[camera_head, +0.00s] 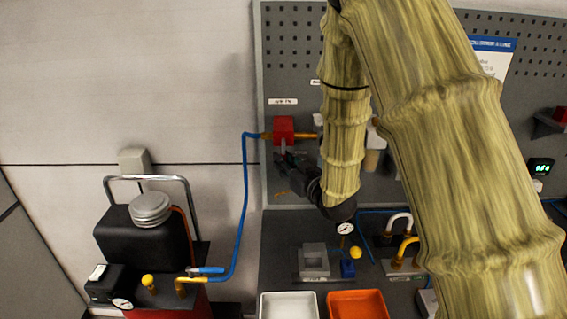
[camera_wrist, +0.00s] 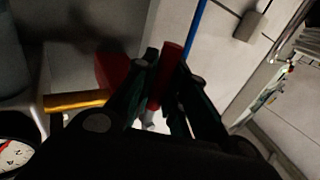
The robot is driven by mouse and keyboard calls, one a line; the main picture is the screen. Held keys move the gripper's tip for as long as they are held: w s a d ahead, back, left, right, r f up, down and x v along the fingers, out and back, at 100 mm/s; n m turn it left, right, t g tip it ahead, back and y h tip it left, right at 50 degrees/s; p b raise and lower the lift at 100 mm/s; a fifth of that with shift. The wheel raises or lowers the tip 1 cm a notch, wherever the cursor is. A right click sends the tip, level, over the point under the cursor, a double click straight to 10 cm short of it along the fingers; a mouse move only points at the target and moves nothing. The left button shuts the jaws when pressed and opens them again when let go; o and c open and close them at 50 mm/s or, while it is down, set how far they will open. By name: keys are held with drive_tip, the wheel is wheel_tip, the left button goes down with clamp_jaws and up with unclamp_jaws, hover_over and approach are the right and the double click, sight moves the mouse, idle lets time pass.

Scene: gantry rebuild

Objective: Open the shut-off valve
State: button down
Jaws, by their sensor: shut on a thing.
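The shut-off valve is a red block (camera_head: 284,129) on the grey pegboard, with a blue hose on its left and a brass pipe on its right. In the wrist view its red body (camera_wrist: 112,70) is dark and partly behind my gripper. My gripper (camera_head: 287,160) is just below the block in the head view. In the wrist view my gripper (camera_wrist: 167,76) is shut on a red bar-like handle (camera_wrist: 174,54), which stands between the two fingers. The handle's exact angle to the pipe is hard to tell.
A black tank unit (camera_head: 147,238) with a chrome rail stands at lower left; the blue hose (camera_head: 244,190) rises from it. A white tray (camera_head: 288,306) and an orange tray (camera_head: 358,305) lie below. A gauge (camera_head: 345,228) is under my wrist. My arm hides much of the right side.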

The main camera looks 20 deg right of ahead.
drive_tip(key=shift+w+a+f+m+t+b, duration=0.1)
drive_tip(key=shift+a+f+m+t+b, duration=0.25)
drive_tip(key=shift+b, duration=0.85)
drive_tip(key=shift+w+a+r+m+t+b, duration=0.1)
drive_tip(key=shift+a+r+m+t+b, duration=0.3)
drive_tip(key=shift+m+b, duration=0.65)
drive_tip(key=shift+d+r, duration=0.1)
drive_tip(key=c, duration=1.4)
unclamp_jaws()
drive_tip(key=shift+c, duration=0.2)
drive_tip(key=v, duration=1.2)
drive_tip(key=shift+d, duration=0.1)
